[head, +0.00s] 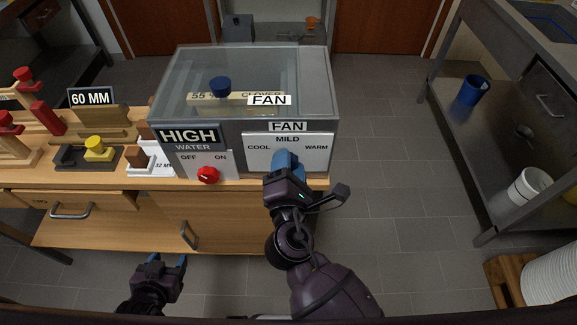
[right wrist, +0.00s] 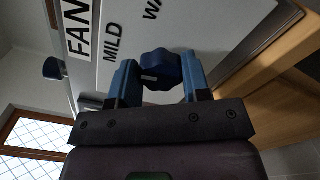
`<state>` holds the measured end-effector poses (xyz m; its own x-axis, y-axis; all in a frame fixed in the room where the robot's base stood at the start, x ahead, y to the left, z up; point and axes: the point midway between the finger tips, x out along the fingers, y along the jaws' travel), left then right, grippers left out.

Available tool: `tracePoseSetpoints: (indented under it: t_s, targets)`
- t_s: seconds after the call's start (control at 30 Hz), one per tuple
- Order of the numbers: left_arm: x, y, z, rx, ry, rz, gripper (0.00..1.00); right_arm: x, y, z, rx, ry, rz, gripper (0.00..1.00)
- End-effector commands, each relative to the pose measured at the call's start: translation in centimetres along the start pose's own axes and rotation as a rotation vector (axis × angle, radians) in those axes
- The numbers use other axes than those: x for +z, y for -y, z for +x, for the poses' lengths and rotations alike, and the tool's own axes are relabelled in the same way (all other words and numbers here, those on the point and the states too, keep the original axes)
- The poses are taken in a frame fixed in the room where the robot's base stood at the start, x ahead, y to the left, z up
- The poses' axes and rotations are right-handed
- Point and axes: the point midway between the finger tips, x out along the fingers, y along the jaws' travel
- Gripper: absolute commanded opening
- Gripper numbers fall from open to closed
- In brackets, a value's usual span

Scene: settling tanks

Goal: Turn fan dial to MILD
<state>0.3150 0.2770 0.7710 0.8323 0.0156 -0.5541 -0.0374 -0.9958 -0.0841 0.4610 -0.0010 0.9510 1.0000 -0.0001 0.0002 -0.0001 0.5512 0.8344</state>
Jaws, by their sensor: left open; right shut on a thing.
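The fan panel (head: 312,155) is a white plate marked COOL, MILD and WARM, under a FAN label, on the front of a grey glass-topped box. My right gripper (head: 287,158) is at the panel below MILD and hides the fan dial in the head view. In the right wrist view the dark blue fan dial (right wrist: 160,66) sits between the blue fingers of the right gripper (right wrist: 160,80), which is shut on it. The dial's pointing direction cannot be told. My left gripper (head: 160,260) is open and empty, low in front of the bench.
A red water dial (head: 208,175) with OFF and ON marks is left of the fan panel. A blue knob (head: 220,86) shows at the box top. A yellow-knobbed block (head: 97,149) and wooden stands are further left.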

Motion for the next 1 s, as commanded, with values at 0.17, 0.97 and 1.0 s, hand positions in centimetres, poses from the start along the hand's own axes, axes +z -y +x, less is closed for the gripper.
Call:
tracePoseSetpoints:
  t_s: [0.17,0.97,1.0]
  targets:
    - [0.86,-0.08,0.32,0.001,0.008,0.0,0.57,-0.05,0.14,0.02,-0.001,0.0,0.079,0.2]
    - [0.54,-0.16,0.76,0.003,-0.002,0.002,0.57,0.05,-0.02,0.03,0.001,0.001,0.136,0.62]
    - [0.54,-0.16,0.76,0.003,-0.002,0.001,0.57,0.04,-0.02,0.02,0.001,0.001,0.136,0.68]
